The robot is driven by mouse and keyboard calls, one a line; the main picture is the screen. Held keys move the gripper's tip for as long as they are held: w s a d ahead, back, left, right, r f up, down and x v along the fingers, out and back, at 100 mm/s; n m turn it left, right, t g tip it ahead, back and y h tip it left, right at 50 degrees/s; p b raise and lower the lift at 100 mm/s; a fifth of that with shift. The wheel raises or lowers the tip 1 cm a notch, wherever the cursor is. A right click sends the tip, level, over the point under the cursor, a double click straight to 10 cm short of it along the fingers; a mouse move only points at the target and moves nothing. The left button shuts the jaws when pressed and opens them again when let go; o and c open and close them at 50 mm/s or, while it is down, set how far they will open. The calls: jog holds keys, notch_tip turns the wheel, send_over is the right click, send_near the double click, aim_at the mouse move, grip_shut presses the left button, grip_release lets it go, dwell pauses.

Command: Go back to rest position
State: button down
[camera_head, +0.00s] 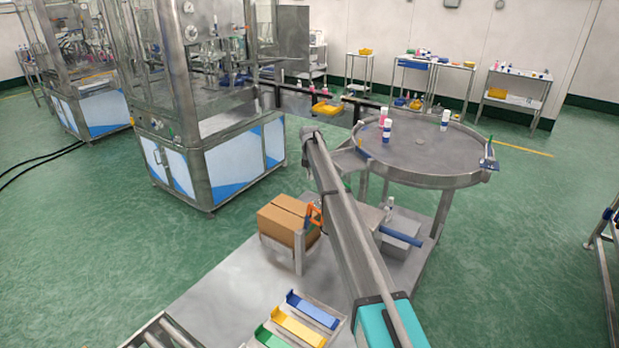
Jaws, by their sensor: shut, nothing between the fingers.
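A round steel table (440,165) bears several small bottles near its rim. A cardboard box (278,220) and coloured trays (298,326) are on the low grey surface (215,300). A large machine (205,150) stands at left. Green floor (530,240) is clear at right.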

jog(key=shift+r, duration=0.1)
dwell(0.6)
notch_tip(320, 180, up, 9)
jog(key=p, duration=0.9)
jog(key=shift+r+p, duration=0.2)
jog(key=shift+p, duration=0.15)
